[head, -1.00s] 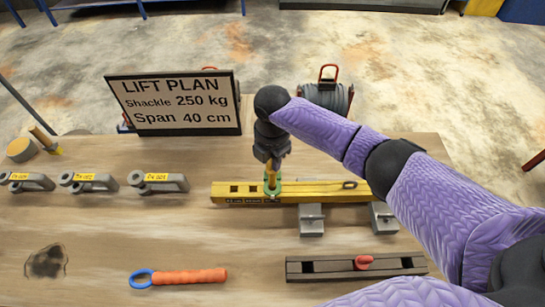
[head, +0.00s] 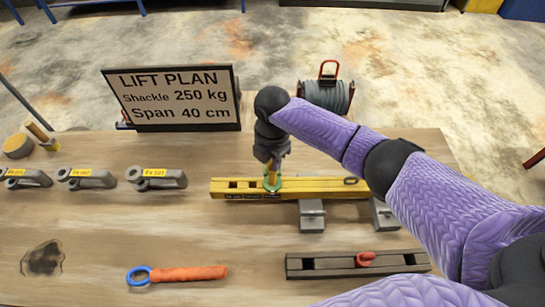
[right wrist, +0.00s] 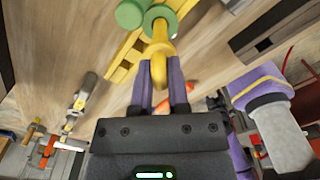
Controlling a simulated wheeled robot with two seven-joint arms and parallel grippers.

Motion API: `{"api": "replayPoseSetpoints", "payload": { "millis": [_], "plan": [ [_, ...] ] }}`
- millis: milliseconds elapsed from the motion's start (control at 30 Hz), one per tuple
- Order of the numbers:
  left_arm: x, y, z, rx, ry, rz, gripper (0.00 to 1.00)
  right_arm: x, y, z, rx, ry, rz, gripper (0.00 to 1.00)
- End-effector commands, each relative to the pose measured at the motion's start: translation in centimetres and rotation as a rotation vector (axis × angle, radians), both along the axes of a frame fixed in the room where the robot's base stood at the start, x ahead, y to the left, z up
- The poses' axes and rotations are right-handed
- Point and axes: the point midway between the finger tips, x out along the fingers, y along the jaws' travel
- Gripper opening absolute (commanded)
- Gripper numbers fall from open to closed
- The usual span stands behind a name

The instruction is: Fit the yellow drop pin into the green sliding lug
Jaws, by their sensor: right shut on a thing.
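My right gripper (head: 271,160) is shut on the yellow drop pin (head: 272,174) and holds it upright over the yellow beam (head: 328,187). The green sliding lug (head: 272,187) is on the beam, left of its middle, directly under the pin. In the right wrist view, the jaws (right wrist: 165,95) grip the yellow pin (right wrist: 158,55), whose far end meets the green lug's ring (right wrist: 160,14). The pin's lower tip is hidden, so I cannot tell how deep it sits. My left gripper is not in view.
Several grey shackles (head: 156,178) lie at left. A lift plan sign (head: 172,98) stands behind, left of my right arm. Grey blocks (head: 312,215) are at the beam. A dark slotted bar (head: 325,266) and an orange-handled tool (head: 188,273) lie in front.

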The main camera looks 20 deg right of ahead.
Motion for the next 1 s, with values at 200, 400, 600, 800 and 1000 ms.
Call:
{"api": "replayPoseSetpoints", "payload": {
  "millis": [200, 400, 600, 800, 1000],
  "plan": [
    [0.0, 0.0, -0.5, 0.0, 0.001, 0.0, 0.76, 0.0, 0.0, -0.6, 0.0, 0.0, 0.0, 0.0],
    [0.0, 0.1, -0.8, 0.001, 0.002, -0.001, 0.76, 0.0, 0.0, -1.1, 0.0, 0.0, 0.0, 0.0],
    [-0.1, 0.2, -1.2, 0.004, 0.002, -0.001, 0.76, 0.0, 0.0, -1.6, 0.0, 0.0, 0.0, 0.0],
    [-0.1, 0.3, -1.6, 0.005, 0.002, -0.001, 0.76, 0.0, 0.0, -2.1, 0.0, 0.0, 0.0, 0.0],
    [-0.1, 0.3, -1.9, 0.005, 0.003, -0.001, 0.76, 0.0, 0.0, -2.6, 0.0, 0.0, 0.0, 0.0]
  ]
}}
